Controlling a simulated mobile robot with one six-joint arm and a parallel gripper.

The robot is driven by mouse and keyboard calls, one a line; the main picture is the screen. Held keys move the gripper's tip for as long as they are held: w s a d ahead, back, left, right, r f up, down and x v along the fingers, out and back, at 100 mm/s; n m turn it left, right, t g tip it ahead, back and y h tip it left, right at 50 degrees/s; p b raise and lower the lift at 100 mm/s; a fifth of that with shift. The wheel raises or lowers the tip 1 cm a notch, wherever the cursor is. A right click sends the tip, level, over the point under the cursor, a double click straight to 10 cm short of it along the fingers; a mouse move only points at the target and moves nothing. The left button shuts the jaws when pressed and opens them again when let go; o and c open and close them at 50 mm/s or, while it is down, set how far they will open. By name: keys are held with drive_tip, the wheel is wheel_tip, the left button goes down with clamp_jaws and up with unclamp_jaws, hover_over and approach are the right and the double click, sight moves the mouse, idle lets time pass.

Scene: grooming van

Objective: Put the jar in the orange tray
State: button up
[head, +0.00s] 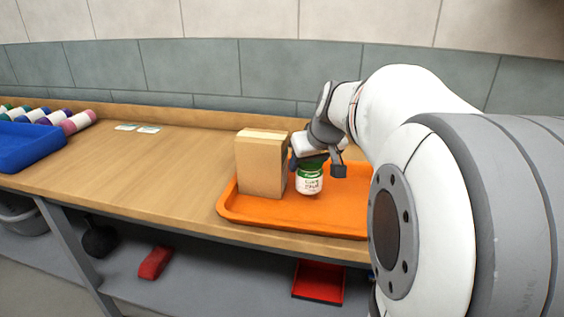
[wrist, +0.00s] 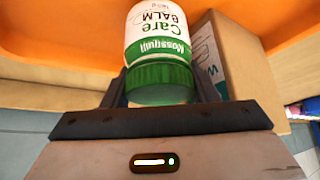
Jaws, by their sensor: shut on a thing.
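The jar (head: 309,181) is white with a green lid and a green label band. It is upright at the orange tray (head: 258,211), beside a cardboard box. My gripper (head: 316,166) is above it, with its fingers around the lid. In the wrist view my gripper (wrist: 162,88) is shut on the green lid of the jar (wrist: 158,40), and the label reads "Care BALM". The orange tray (wrist: 60,30) fills the background there. I cannot tell whether the jar's base touches the tray floor or is slightly above it.
The cardboard box (head: 261,163) stands in the tray's left part, close to the jar. A blue tray (head: 30,146) and several coloured bottles (head: 60,118) are at the far left of the wooden counter (head: 150,170). The counter between them is mostly clear.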

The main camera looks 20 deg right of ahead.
drive_tip(key=shift+f, duration=1.15)
drive_tip(key=shift+f, duration=0.1)
drive_tip(key=o, duration=0.9)
drive_tip(key=p+v, duration=0.1)
drive_tip(key=v, duration=1.1)
drive_tip(key=shift+p, duration=0.35)
